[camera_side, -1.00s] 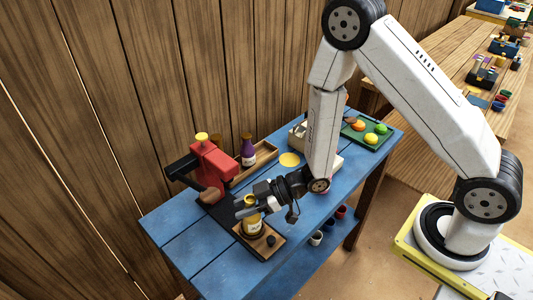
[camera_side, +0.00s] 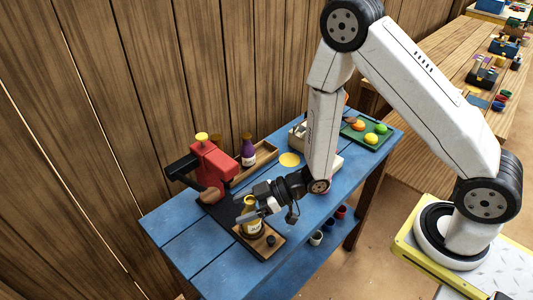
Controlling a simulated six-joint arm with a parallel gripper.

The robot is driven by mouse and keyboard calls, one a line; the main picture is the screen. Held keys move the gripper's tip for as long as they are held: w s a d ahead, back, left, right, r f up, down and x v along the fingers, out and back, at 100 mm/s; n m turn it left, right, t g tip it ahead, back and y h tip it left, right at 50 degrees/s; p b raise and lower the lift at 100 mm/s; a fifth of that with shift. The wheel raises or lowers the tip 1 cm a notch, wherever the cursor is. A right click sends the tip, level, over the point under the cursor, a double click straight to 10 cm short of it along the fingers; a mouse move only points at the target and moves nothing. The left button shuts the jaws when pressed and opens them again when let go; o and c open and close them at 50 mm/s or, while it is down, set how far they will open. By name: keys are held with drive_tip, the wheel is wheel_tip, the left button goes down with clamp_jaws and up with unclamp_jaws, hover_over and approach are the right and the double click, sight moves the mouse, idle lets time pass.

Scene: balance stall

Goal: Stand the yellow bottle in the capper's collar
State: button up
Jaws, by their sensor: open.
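The yellow bottle (camera_side: 251,224) stands upright on the wooden board at the front of the capper. The capper (camera_side: 211,168) has a red head on a dark base at the left of the blue table. My gripper (camera_side: 246,216) is open, its fingers at the bottle's upper part. I cannot tell whether a finger touches the bottle. The collar is not clearly visible; the bottle and gripper cover part of the board.
A purple bottle (camera_side: 248,150) stands in a wooden tray (camera_side: 264,153) behind the capper. A green tray (camera_side: 355,133) with fruit lies at the far right. A yellow disc (camera_side: 289,159) lies on the blue table (camera_side: 196,255). Small cups (camera_side: 316,238) sit below the table's right edge.

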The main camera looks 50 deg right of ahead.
drive_tip(key=shift+r, duration=0.15)
drive_tip(key=v, duration=1.2)
drive_tip(key=shift+d, duration=0.1)
idle(0.6)
drive_tip(key=w+d+r+m+h, duration=0.1)
drive_tip(key=w+d+m+h, duration=0.35)
drive_tip(key=d+h, duration=0.4)
drive_tip(key=s+a+r+m+g+h, duration=0.1)
drive_tip(key=s+r+m+g, duration=0.3)
drive_tip(key=s, duration=0.4)
drive_tip(key=shift+a+r+m+g+h, duration=0.15)
drive_tip(key=shift+r+m+g+h, duration=0.35)
drive_tip(key=shift+m, duration=0.75)
